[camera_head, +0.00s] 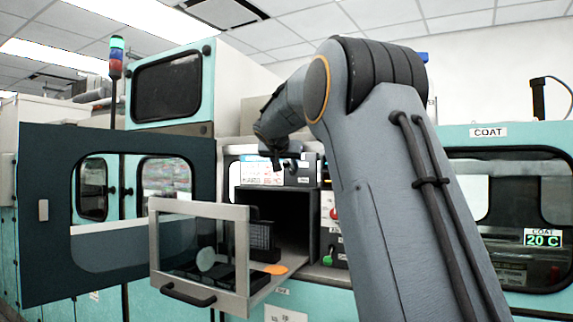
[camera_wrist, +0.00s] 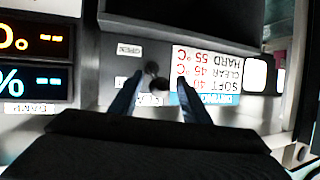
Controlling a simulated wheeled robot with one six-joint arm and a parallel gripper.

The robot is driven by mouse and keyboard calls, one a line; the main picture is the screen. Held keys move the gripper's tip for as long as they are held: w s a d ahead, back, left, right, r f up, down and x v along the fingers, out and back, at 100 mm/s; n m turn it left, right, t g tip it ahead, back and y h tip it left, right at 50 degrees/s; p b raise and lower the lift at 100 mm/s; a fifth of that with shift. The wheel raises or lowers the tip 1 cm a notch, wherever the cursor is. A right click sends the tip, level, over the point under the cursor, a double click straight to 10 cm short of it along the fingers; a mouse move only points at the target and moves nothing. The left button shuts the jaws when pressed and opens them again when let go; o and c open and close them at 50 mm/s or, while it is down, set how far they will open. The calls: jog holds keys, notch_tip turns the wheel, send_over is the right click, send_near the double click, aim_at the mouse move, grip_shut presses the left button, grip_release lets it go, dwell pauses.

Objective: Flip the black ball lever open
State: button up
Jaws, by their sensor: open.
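The panel lies beside the SOFT/CLEAR/HARD temperature label (camera_wrist: 207,70). My gripper (camera_wrist: 161,80) is open, with one blue finger on each side of the ball in the picture. I cannot tell whether the fingers touch it. An upside-down OPEN label (camera_wrist: 129,50) is above left of it. In the head view my gripper (camera_head: 285,163) is at the panel above the dark chamber, and the lever cannot be made out.
A glass-fronted drawer (camera_head: 243,258) stands pulled out below, holding an orange disc (camera_head: 275,269). A large dark door (camera_head: 45,240) stands open at left. A red knob (camera_head: 333,213) is right of the chamber.

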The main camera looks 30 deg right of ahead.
grip_shut()
